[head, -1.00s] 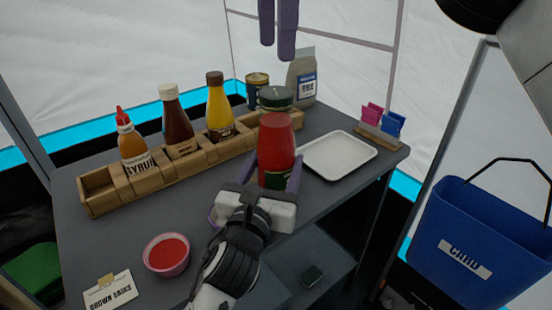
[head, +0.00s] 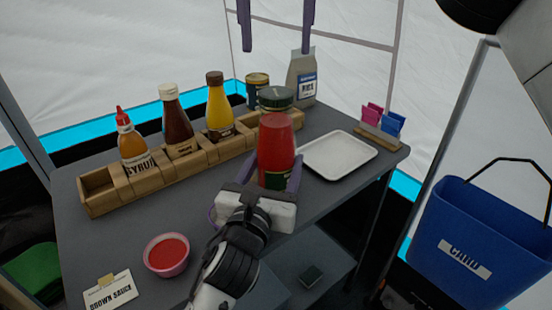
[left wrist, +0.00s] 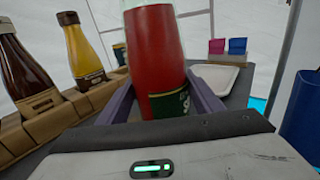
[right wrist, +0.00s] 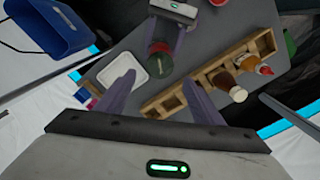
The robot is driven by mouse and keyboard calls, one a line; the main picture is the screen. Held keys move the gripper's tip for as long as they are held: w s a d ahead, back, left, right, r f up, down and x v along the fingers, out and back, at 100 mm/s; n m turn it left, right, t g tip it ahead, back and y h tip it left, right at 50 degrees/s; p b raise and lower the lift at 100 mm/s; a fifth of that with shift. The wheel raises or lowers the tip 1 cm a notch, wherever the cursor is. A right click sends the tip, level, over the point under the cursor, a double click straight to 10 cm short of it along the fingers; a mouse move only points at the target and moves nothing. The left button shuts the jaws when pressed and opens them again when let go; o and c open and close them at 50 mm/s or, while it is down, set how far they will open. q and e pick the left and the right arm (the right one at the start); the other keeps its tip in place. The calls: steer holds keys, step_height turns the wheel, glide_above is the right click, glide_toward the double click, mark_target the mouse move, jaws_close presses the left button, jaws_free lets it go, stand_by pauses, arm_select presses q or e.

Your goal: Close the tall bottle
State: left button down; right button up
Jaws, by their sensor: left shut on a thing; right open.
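The tall bottle (head: 276,142), filled with red and with a dark green lid (head: 276,98) on top, stands upright near the middle of the table. I cannot tell whether the lid is tight. My left gripper (head: 274,168) is shut on the bottle's lower part. The left wrist view shows the red bottle (left wrist: 155,60) close up between the fingers, its top cut off. My right gripper (head: 278,45) is open and empty, pointing down above the bottle. In the right wrist view the lid (right wrist: 161,62) shows from above, beyond the open fingers.
A wooden rack (head: 100,192) with several sauce bottles stands left of the bottle. A white tray (head: 340,155) is to its right. A tin (head: 257,88) and a grey bag (head: 302,75) stand behind. A pink bowl (head: 166,256) of red sauce is front left.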

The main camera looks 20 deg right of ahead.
mark_target(276, 92)
steer(key=shift+f, duration=0.1)
steer(key=shift+f, duration=3.9)
